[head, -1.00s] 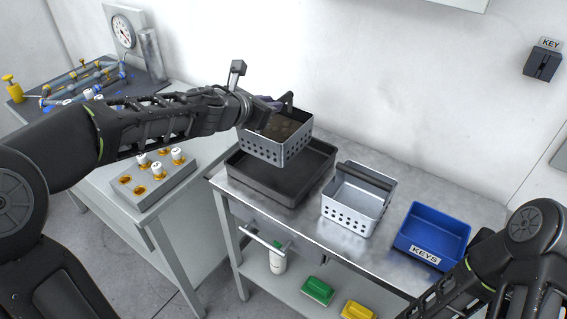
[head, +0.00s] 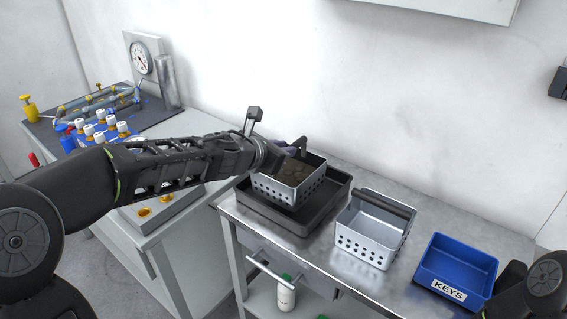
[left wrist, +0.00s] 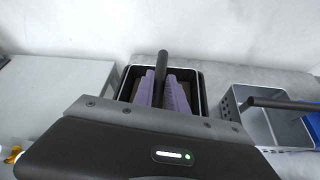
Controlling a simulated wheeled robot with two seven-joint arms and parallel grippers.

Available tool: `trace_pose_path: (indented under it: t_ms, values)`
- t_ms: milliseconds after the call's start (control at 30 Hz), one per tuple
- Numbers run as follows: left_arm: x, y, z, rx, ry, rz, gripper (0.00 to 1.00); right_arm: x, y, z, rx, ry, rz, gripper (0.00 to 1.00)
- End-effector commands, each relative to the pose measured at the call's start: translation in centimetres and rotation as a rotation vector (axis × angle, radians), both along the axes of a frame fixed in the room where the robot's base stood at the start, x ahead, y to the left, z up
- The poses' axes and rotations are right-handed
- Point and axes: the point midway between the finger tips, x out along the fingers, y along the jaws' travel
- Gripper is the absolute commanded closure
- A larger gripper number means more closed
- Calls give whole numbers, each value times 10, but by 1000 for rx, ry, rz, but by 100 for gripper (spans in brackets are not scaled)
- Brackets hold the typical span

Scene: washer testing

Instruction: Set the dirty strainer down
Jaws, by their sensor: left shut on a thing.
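The dirty strainer (head: 289,192) is a perforated silver basket with brown dirty pieces (head: 298,172) inside. It is at the black tray (head: 318,215), within the tray's outline; I cannot tell whether its base touches the tray floor. My left gripper (head: 286,150) is shut on the strainer's dark handle (left wrist: 162,66), with purple finger pads on either side of it in the left wrist view. The gripper hides part of the basket's far side. My right arm shows at the lower right of the head view, but its gripper is out of frame.
A second, empty strainer (head: 368,242) with a dark handle stands right of the tray. A blue KEYS bin (head: 459,268) stands farther right on the metal table. A bench with a gauge (head: 141,58) and capped vials is at left. A wall rises behind.

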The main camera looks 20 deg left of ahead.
Motion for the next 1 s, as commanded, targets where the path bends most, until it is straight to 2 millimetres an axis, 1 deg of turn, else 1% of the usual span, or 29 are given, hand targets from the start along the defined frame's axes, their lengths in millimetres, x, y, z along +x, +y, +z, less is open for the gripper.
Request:
trace_pose_path:
  t_ms: [33, 200, 267, 333, 567, 600, 833, 1000]
  values:
    - [0, 0, -6, 0, -2, 1, 100, 0, 0, -7, 0, 0, 0, 100]
    - [0, 0, -30, -1, -2, 2, 100, 0, 0, -31, 0, -1, 1, 100]
    - [0, 0, -35, 0, -2, 1, 100, 0, 0, -36, 0, 0, 1, 100]
    - [0, 0, -37, 0, -3, 1, 100, 0, 0, -38, -1, 0, 1, 100]
    - [0, 0, -35, 0, -2, 1, 100, 0, 0, -35, -1, -1, 1, 100]
    - [0, 0, -37, 0, 1, 1, 80, 0, 0, -35, -1, -1, 1, 100]
    - [0, 0, -36, 0, 1, 0, 61, 0, 0, -35, -1, -1, 1, 100]
    - [0, 0, -36, 0, 0, 0, 61, 0, 0, -35, -1, -1, 1, 100]
